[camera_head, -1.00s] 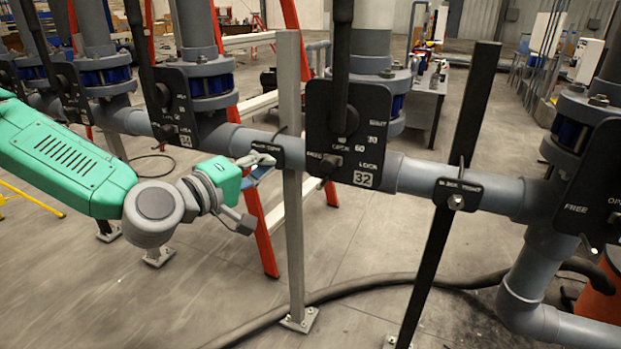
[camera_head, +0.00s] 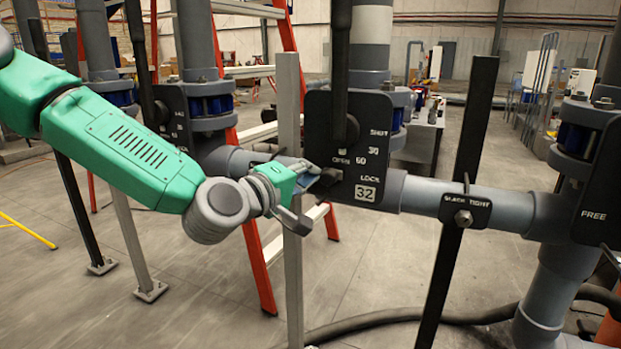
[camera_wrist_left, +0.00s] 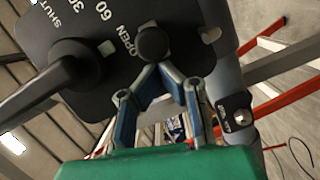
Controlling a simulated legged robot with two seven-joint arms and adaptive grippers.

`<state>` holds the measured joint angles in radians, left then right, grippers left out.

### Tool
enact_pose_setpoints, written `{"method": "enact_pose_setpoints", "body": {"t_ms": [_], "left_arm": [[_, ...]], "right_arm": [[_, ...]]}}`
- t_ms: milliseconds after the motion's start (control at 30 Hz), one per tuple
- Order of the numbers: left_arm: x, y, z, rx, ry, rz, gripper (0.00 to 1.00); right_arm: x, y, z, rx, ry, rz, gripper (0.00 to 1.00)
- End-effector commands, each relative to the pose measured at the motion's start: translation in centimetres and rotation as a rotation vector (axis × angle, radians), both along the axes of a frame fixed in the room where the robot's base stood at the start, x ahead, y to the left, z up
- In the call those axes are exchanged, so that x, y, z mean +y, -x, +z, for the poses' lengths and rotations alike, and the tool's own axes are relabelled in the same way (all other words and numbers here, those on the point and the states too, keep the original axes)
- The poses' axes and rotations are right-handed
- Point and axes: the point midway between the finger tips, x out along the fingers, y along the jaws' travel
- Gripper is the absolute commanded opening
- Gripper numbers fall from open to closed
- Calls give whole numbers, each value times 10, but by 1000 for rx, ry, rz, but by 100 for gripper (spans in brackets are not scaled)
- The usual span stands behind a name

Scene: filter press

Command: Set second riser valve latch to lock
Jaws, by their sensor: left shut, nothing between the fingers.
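The black valve plate (camera_head: 377,158) marked 32 sits in the middle of the head view, with SHUT, OPEN and LOCK lettering. Its long black lever handle (camera_head: 340,70) points up. In the left wrist view the plate (camera_wrist_left: 205,52) fills the top, with the lever (camera_wrist_left: 30,95) at left and a round black latch knob (camera_wrist_left: 153,44) below OPEN. My left gripper (camera_head: 318,181) is at the plate's lower left edge. Its blue-padded fingers (camera_wrist_left: 168,74) are shut and empty, with tips close to the knob; contact is unclear. My right gripper is not in view.
A grey horizontal pipe (camera_head: 420,195) runs behind the plates. A pale post (camera_head: 291,130) stands beside my left gripper, and a black post (camera_head: 462,170) stands to the right. A red ladder frame (camera_head: 262,260) is behind. Another plate (camera_head: 603,185) marked FREE is at far right.

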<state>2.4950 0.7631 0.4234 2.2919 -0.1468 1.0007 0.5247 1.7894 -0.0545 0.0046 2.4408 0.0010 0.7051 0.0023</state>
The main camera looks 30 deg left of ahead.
Motion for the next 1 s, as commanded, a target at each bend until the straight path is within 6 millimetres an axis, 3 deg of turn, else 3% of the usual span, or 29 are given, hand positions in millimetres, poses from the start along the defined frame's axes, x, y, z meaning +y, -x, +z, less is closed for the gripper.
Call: {"method": "enact_pose_setpoints", "body": {"t_ms": [267,533,1000], "left_arm": [[-4,0,0,0,-1,-1,0],[-36,-2,0,0,-3,-2,0],[-33,-6,3,-1,0,-1,0]], "right_arm": [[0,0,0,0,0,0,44],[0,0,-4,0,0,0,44],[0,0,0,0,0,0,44]]}}
